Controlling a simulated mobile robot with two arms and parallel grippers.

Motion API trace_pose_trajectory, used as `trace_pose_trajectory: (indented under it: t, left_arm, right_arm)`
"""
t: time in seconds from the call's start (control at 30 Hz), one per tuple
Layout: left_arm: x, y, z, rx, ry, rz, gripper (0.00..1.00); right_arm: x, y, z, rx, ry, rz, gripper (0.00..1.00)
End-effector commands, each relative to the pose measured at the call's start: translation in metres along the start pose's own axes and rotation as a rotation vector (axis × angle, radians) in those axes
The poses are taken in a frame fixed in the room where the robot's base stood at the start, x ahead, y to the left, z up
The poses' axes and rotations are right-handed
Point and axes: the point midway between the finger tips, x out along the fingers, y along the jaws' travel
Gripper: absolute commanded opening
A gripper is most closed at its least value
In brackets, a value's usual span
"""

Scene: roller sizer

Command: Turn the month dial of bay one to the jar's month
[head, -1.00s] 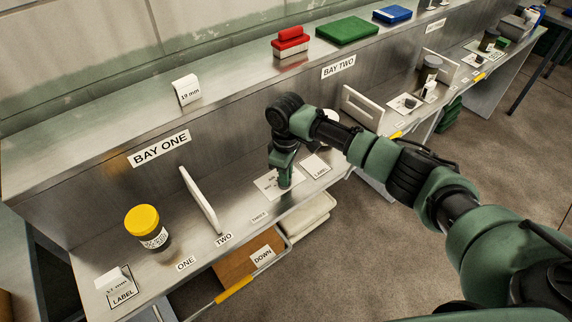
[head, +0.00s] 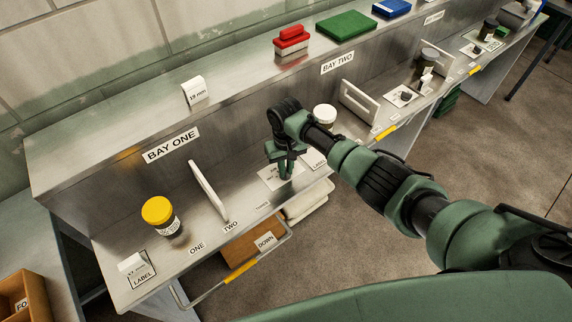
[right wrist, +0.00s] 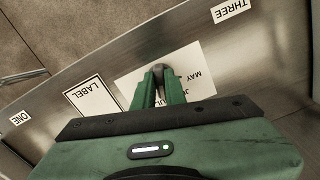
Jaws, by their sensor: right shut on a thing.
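The month dial of bay one is a small dark knob (right wrist: 159,68) on a white card (right wrist: 133,84) with printed months. "MAY" and parts of "JU" words can be read in the right wrist view. My right gripper (right wrist: 160,84) is shut on the knob, with one finger on each side. In the head view my right gripper (head: 285,172) points down onto the card (head: 268,178) and hides the knob. A dark jar with a yellow lid (head: 158,210) stands by the "ONE" label, its printed label too small to read. My left gripper is not in view.
A white upright divider (head: 208,192) stands between the yellow-lidded jar and the dial. A white-lidded jar (head: 325,114) is behind my right arm.

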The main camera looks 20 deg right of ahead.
Motion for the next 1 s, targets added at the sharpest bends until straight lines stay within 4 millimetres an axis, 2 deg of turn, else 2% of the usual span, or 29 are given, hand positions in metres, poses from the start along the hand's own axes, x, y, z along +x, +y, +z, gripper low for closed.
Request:
trace_pose_trajectory:
  t: [0.67, 0.7, 0.77, 1.0]
  left_arm:
    - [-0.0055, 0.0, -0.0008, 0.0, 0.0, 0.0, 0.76]
    - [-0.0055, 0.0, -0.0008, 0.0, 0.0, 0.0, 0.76]
    - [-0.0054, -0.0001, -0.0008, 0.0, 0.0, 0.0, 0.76]
    - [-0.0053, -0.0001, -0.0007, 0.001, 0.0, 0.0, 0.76]
  right_arm:
    - [-0.0025, -0.0002, -0.0031, 0.062, 0.009, -0.001, 0.0]
    - [-0.0025, -0.0002, -0.0031, 0.061, 0.009, -0.001, 0.17]
    - [-0.0026, -0.0001, -0.0031, 0.061, 0.009, -0.001, 0.34]
    - [-0.0012, -0.0001, -0.0015, 0.061, 0.004, 0.0, 0.34]
